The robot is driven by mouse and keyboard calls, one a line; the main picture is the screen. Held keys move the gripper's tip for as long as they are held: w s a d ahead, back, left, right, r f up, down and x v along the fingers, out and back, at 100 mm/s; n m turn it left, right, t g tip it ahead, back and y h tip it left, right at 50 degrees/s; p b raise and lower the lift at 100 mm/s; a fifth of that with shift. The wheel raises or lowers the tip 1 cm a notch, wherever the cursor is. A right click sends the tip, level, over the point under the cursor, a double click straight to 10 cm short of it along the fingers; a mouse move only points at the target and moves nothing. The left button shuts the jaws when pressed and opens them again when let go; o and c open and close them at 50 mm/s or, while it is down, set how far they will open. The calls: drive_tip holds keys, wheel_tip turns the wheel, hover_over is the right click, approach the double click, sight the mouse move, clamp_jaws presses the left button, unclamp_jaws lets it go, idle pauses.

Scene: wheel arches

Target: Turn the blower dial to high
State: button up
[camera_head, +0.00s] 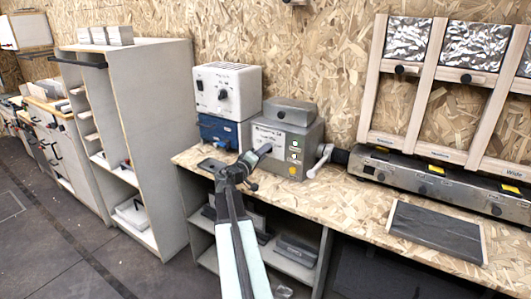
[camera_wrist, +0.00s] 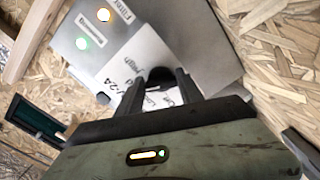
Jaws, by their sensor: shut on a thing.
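A grey metal box (camera_head: 300,140) with a white label on its front stands on the wooden bench; it fills the upper part of the wrist view (camera_wrist: 112,28). My gripper (camera_head: 266,149) reaches the label area of this box. In the wrist view my gripper (camera_wrist: 168,80) has its two dark fingers closed on a dark round dial at the box's label. The dial is mostly hidden between and behind the fingers, and its setting cannot be read.
A white box with a black knob (camera_head: 222,94) sits on a blue box (camera_head: 217,131) left of the grey box. A light lever handle (camera_head: 319,161) sticks out at its right. A long grey unit (camera_head: 430,180) and a dark slab (camera_head: 436,231) lie further right on the bench.

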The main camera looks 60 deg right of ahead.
drive_tip(key=shift+f+m, duration=0.2)
drive_tip(key=shift+m, duration=3.7)
drive_tip(key=o, duration=1.4)
drive_tip(key=shift+w, duration=0.1)
drive_tip(key=a, duration=0.7)
drive_tip(key=shift+a, duration=0.35)
